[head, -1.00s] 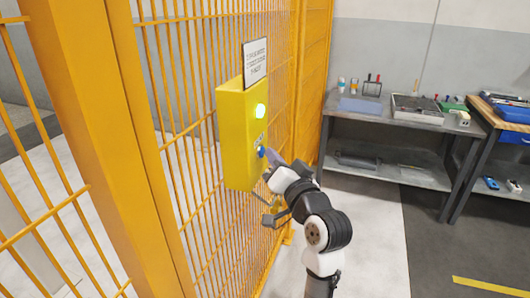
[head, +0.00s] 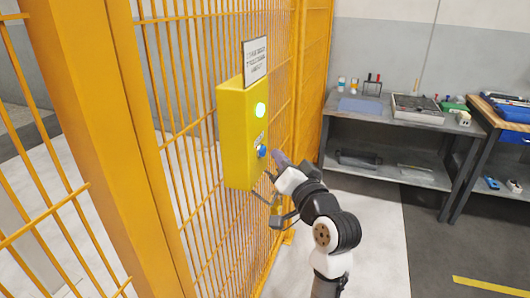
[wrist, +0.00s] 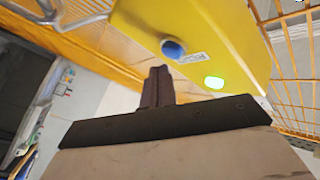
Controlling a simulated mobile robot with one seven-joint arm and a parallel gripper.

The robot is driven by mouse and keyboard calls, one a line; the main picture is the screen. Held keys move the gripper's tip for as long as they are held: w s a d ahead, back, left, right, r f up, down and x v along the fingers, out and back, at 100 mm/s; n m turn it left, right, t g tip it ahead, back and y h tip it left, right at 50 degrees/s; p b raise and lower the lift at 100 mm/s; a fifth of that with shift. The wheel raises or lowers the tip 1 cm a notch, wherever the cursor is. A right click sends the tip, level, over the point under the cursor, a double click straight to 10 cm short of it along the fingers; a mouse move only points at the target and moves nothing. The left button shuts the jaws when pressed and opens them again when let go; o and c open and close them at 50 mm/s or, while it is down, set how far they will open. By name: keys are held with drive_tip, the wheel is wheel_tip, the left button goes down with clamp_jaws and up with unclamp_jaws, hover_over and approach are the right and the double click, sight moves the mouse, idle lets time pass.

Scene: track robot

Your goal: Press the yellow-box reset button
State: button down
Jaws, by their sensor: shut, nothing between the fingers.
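The yellow box (head: 236,140) is mounted on the orange mesh fence. It carries a lit green lamp (head: 260,109) and, below it, a blue button (head: 262,152). In the wrist view the yellow box (wrist: 215,25) fills the top, with the blue button (wrist: 172,49) and the green lamp (wrist: 214,82). My gripper (head: 277,156) is shut and empty, just right of the blue button, with a small gap showing. In the wrist view the closed fingers of my gripper (wrist: 157,82) point up toward the box, just short of the button.
A sign plate (head: 255,60) stands on top of the box. The orange mesh fence (head: 200,200) runs along the left. A grey workbench (head: 390,118) with trays and tools is at the back right. Open floor (head: 385,225) lies right of my arm.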

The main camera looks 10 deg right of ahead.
drive_tip(key=shift+d, duration=0.1)
drive_tip(key=shift+s+d+b, duration=0.2)
drive_tip(key=shift+s+d, duration=0.5)
drive_tip(key=shift+d, duration=0.3)
drive_tip(key=shift+s+d+b, duration=0.15)
drive_tip(key=shift+s+d, duration=0.55)
drive_tip(key=shift+d, duration=0.3)
